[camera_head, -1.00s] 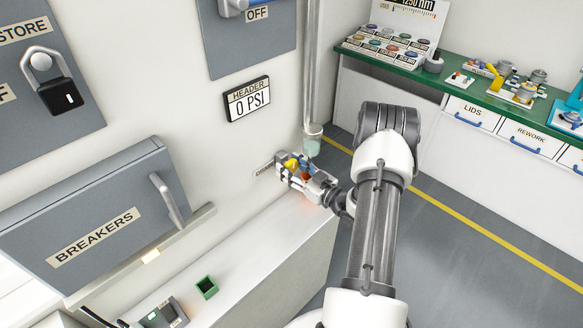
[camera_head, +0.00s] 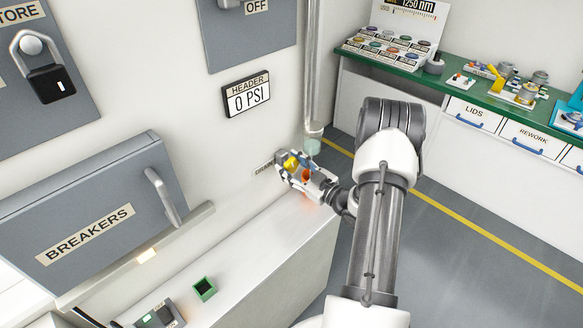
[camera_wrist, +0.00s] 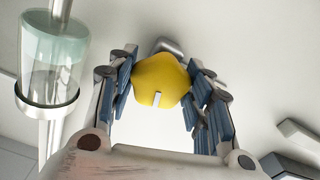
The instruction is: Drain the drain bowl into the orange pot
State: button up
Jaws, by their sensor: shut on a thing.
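The drain bowl (camera_head: 312,141) is a clear greenish cup at the lower end of a vertical pipe by the wall. It also shows at the left of the wrist view (camera_wrist: 54,60), upright, with a metal ring around its lower end. My gripper (camera_head: 292,168) is just below and left of the bowl, close to the wall. In the wrist view its blue-padded fingers (camera_wrist: 162,90) are on both sides of a yellow lobed knob (camera_wrist: 160,80), shut on it. A small orange patch (camera_head: 306,174) shows among the gripper parts; I cannot tell whether it is the orange pot.
The header gauge (camera_head: 246,97) reads 0 PSI. A white ledge (camera_head: 262,238) runs below my gripper, with a small green open box (camera_head: 204,289) on it. The grey breakers box (camera_head: 90,215) juts from the wall at left. A green-topped bench (camera_head: 460,85) stands at right, beyond open floor.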

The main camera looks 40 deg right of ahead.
jog(key=o, duration=1.1)
jog(key=s, duration=0.8)
jog(key=s+d, duration=0.1)
jog(key=s, duration=0.3)
